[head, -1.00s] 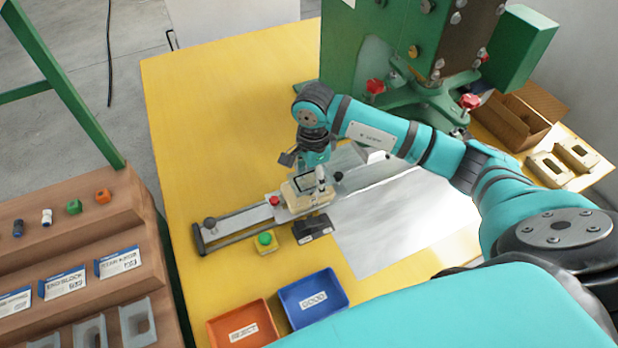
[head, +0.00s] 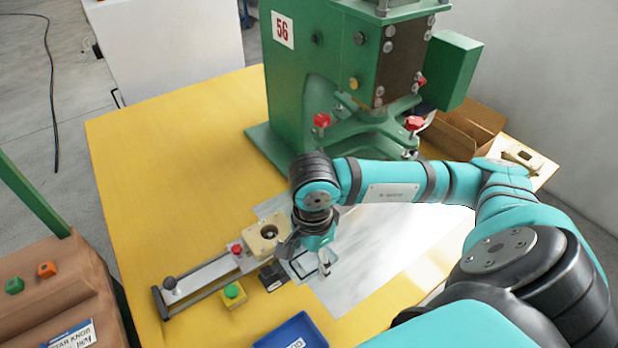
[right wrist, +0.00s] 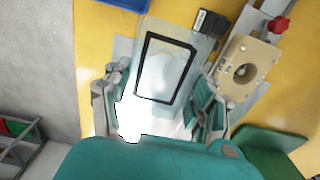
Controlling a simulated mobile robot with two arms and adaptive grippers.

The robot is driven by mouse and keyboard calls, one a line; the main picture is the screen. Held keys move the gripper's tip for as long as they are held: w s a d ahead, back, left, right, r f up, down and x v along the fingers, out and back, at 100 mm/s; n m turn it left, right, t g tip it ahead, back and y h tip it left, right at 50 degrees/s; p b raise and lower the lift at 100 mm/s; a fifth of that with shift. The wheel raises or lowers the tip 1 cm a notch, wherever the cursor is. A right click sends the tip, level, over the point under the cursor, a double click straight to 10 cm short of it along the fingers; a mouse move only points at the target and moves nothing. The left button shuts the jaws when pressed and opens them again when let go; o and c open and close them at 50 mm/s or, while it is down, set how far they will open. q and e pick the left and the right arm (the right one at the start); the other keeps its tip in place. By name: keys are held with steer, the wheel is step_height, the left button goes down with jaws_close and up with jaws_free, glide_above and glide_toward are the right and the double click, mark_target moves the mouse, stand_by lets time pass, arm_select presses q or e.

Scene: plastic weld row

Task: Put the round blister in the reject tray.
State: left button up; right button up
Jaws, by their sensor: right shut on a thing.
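My right gripper (head: 318,262) is shut on the blister (right wrist: 165,72), a clear sheet with a black rectangular outline. In the right wrist view it lies between the fingers (right wrist: 160,105); its edge also shows in the head view (head: 301,266). The gripper holds it just right of the cream fixture block (head: 267,240), over the pale metal sheet. The block's round hole is uncovered. The reject tray is outside both present views. My left gripper is not in view.
The blue tray (head: 292,333) is cut off at the bottom of the head view. The slide rail (head: 195,283), green button box (head: 233,295) and small black box (head: 272,277) lie near the block. The green press (head: 350,60) stands behind. Yellow table at left is clear.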

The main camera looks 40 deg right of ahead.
mark_target(311, 266)
steer(key=shift+r+p, duration=0.85)
steer(key=shift+r, duration=0.9)
